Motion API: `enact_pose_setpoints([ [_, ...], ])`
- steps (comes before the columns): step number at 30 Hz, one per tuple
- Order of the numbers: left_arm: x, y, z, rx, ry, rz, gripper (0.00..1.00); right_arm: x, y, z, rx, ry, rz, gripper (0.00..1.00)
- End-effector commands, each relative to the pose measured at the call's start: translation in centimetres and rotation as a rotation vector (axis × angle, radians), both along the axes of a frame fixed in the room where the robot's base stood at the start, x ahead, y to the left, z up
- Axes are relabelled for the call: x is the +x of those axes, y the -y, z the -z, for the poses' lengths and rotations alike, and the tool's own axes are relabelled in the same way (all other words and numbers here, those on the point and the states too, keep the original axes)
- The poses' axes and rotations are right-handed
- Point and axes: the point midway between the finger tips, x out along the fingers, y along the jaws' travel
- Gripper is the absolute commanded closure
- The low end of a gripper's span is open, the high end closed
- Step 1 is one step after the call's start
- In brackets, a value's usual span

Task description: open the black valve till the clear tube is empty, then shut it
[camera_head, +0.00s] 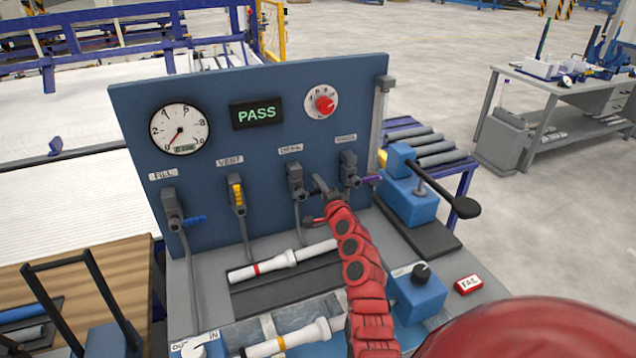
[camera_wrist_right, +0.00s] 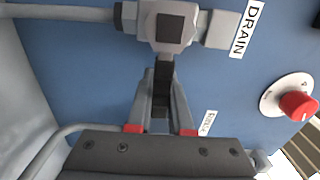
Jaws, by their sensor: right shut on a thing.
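The black valve under the DRAIN label (camera_head: 297,182) sits on the blue panel; its body (camera_wrist_right: 170,28) is large in the wrist view. Its black handle (camera_wrist_right: 161,88) sticks out from the body, between the fingers. My right gripper (camera_head: 321,187) is shut on this handle, and its fingers with red pads also show in the wrist view (camera_wrist_right: 161,112). The red right arm partly hides the handle in the head view. The clear tube (camera_head: 377,125) stands upright at the panel's right edge; its liquid level is too small to tell. My left gripper is not in view.
The panel also carries a gauge (camera_head: 180,129), a PASS display (camera_head: 257,113), a red knob (camera_head: 324,104) and blue (camera_head: 194,220), yellow (camera_head: 238,195) and purple (camera_head: 371,180) valve handles. White pipe pieces (camera_head: 275,263) lie below. A blue clamp (camera_head: 408,195) with a black lever stands right.

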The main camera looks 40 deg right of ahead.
Motion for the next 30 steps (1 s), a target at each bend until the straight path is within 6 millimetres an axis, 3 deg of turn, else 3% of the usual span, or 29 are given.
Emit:
enact_pose_setpoints([
  [17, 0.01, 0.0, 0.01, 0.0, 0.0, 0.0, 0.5, 0.0, -0.05, 0.3, 0.032, 0.006, -0.001, 1.0],
  [18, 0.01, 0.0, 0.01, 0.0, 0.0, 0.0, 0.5, 0.0, -0.06, 0.32, 0.032, 0.006, -0.001, 0.76],
  [22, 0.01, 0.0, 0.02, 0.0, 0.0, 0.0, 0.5, 0.0, -0.05, 0.29, 0.03, 0.006, -0.001, 0.53],
  [30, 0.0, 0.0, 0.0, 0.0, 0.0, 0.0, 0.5, -0.02, -0.02, 0.22, 0.029, 0.007, 0.0, 0.51],
])
